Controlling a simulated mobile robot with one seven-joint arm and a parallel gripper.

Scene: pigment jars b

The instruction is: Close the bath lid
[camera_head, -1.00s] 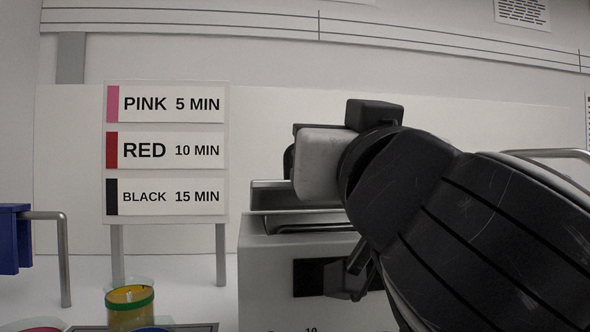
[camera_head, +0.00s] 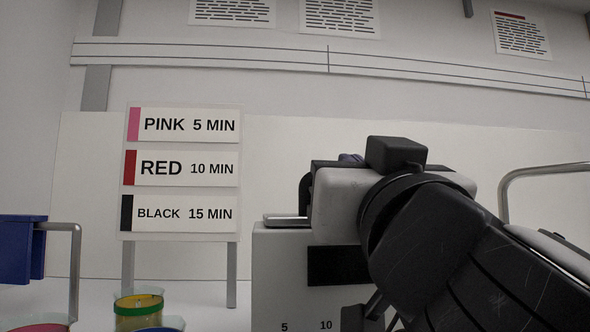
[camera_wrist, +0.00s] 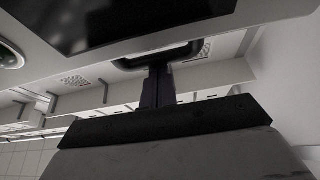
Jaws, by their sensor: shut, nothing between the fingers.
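The bath (camera_head: 282,268) is a pale box in the head view, with a dark panel and the numbers 5 and 10 on its front. A thin metal edge (camera_head: 287,220) lies along its top; my arm hides the rest, so I cannot tell how far the lid is open. My gripper's pale body is in front of the bath's upper right. In the wrist view my gripper (camera_wrist: 158,72) has its dark fingers shut together and empty. They reach to a black loop handle (camera_wrist: 186,50) below a pale surface with a dark rectangle (camera_wrist: 90,18); contact is unclear.
A sign (camera_head: 182,172) with PINK, RED and BLACK times stands left of the bath. A yellow jar with a green band (camera_head: 138,312) is at the lower left. A blue block (camera_head: 20,250) and a bent metal rail (camera_head: 75,265) are at the far left.

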